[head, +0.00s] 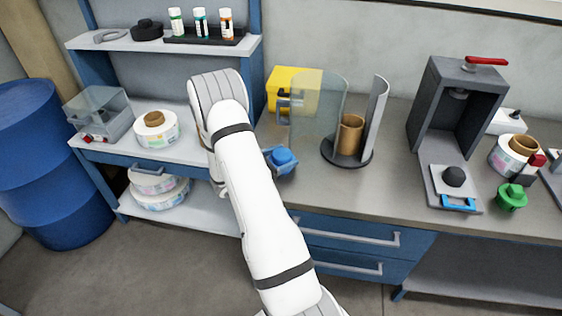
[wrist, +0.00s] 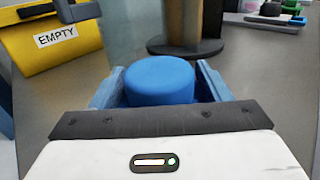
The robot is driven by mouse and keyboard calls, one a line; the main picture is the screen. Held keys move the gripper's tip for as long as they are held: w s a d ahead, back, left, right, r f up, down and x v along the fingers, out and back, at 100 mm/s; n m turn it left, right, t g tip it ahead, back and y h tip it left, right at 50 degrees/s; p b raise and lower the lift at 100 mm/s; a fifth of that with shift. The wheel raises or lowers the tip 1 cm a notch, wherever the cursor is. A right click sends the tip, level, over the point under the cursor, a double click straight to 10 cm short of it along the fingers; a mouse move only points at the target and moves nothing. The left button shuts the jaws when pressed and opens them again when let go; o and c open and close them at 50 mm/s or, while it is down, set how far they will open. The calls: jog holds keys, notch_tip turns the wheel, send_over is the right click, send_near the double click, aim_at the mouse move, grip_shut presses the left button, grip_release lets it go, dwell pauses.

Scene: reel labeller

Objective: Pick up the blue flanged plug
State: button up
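The blue flanged plug (wrist: 160,78) stands on the grey bench top, its round blue top in the middle of the wrist view. In the head view the plug (head: 283,157) shows just right of my arm. My gripper (wrist: 160,88) has a light blue finger on each side of the plug, with a narrow gap seen on both sides, so it looks open around it. The plug's flange and lower part are hidden behind the gripper body. In the head view my gripper (head: 281,163) is partly hidden by my arm.
A yellow box (head: 298,84) marked EMPTY stands behind. A round dark stand (head: 332,158) with a clear curved shield and brown core is close on the right. Further right are a grey press (head: 431,108) and a green plug (head: 511,197). Shelves with reels stand left.

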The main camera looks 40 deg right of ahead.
jog(key=c, duration=0.7)
jog(key=shift+c, duration=0.4)
jog(key=shift+r, duration=0.15)
